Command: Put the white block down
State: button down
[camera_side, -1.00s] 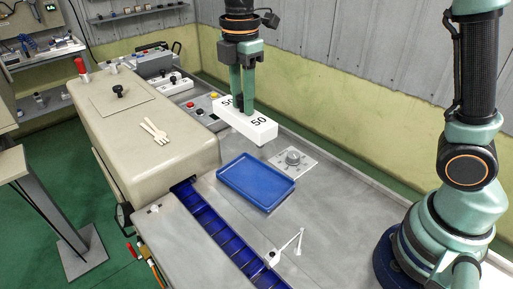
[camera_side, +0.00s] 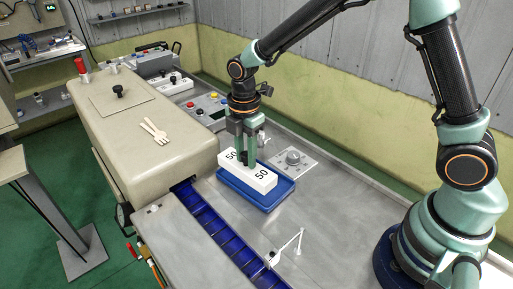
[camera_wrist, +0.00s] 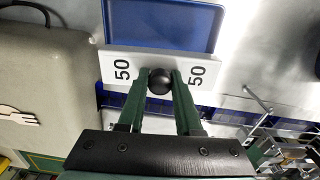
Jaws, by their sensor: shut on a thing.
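The white block (camera_side: 262,180) is a long bar marked "50" twice, with a round black knob (camera_wrist: 160,82) on top. My gripper (camera_side: 246,162) is shut on the knob, with one finger on each side of it. The block looks level. It is over the left and back part of the blue tray (camera_side: 284,190) in the side view. I cannot tell whether it touches the tray or hangs just above it. The block (camera_wrist: 146,61) also shows in the wrist view, overlapping one edge of the tray (camera_wrist: 165,20).
A beige machine housing (camera_side: 150,135) with wooden forks (camera_side: 154,131) on it stands left of the tray. A blue slotted conveyor (camera_side: 215,228) runs along the tray's left. A metal plate with a round knob (camera_side: 293,157) is behind right. Bare metal table lies in front.

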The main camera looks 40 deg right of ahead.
aim_at(246, 169)
jog(key=shift+f, duration=2.3)
jog(key=c, duration=0.6)
grip_release()
jog(key=shift+f, duration=0.1)
notch_tip(246, 169, up, 12)
jog(key=shift+r, duration=0.1)
jog(key=shift+s+d+r+m+t, duration=0.95)
jog(key=shift+s+d+r+m, duration=0.75)
jog(key=shift+m, duration=1.5)
jog(key=shift+s+d+r+m+t, duration=1.1)
jog(key=shift+s+d+m, duration=0.75)
jog(key=shift+s+m, duration=1)
jog(key=shift+s+d+r+m+t, duration=0.75)
jog(key=shift+s+d+r+m, duration=0.95)
jog(key=shift+m, duration=1.85)
